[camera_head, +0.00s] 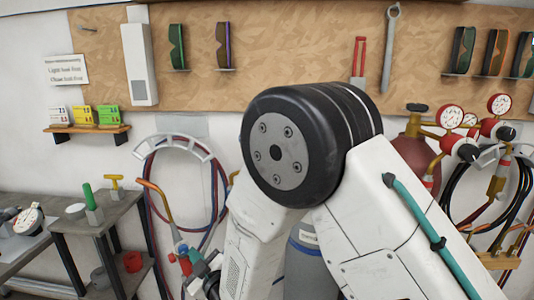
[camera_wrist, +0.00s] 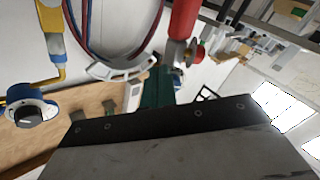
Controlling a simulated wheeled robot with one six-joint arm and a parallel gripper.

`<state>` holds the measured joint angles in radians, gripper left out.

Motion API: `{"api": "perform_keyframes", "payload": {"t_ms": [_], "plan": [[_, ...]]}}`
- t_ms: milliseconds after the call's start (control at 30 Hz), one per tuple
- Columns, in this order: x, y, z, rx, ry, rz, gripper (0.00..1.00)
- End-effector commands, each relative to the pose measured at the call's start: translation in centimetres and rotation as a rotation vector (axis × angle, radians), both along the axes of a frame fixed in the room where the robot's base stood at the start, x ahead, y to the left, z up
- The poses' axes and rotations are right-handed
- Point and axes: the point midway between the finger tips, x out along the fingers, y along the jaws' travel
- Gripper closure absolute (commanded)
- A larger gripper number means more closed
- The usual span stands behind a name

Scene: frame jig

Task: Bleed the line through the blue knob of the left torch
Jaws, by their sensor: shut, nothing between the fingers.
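The left torch (camera_head: 158,198), with an orange tube, hangs below the left hose rack in the head view. A small blue knob (camera_head: 183,249) shows near its lower end, with red parts beside it. My gripper (camera_wrist: 156,78) shows in the wrist view as short dark green fingers, shut and empty. In the head view its green end seems to be just right of the blue knob, partly behind my arm; contact cannot be told. The wrist view also shows a dark blue knob with a white collar (camera_wrist: 31,112), below a yellow body; I cannot tell whether it is the torch's.
The left hose rack (camera_head: 178,145) holds red and blue hoses. A grey cylinder (camera_head: 304,268) stands behind my arm. Gauges (camera_head: 453,117) and more hoses are at right. A workbench (camera_head: 101,218) is at left. A red cylindrical part (camera_wrist: 184,18) is close above the fingers in the wrist view.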

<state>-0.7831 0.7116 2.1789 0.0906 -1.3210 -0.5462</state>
Motion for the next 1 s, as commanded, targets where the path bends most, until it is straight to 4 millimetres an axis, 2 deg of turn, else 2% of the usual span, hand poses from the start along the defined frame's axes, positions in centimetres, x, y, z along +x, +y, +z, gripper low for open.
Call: {"api": "perform_keyframes", "payload": {"t_ms": [1000], "plan": [[-1.0, 1.3, -0.7, 0.002, -0.003, 0.004, 1.0]]}}
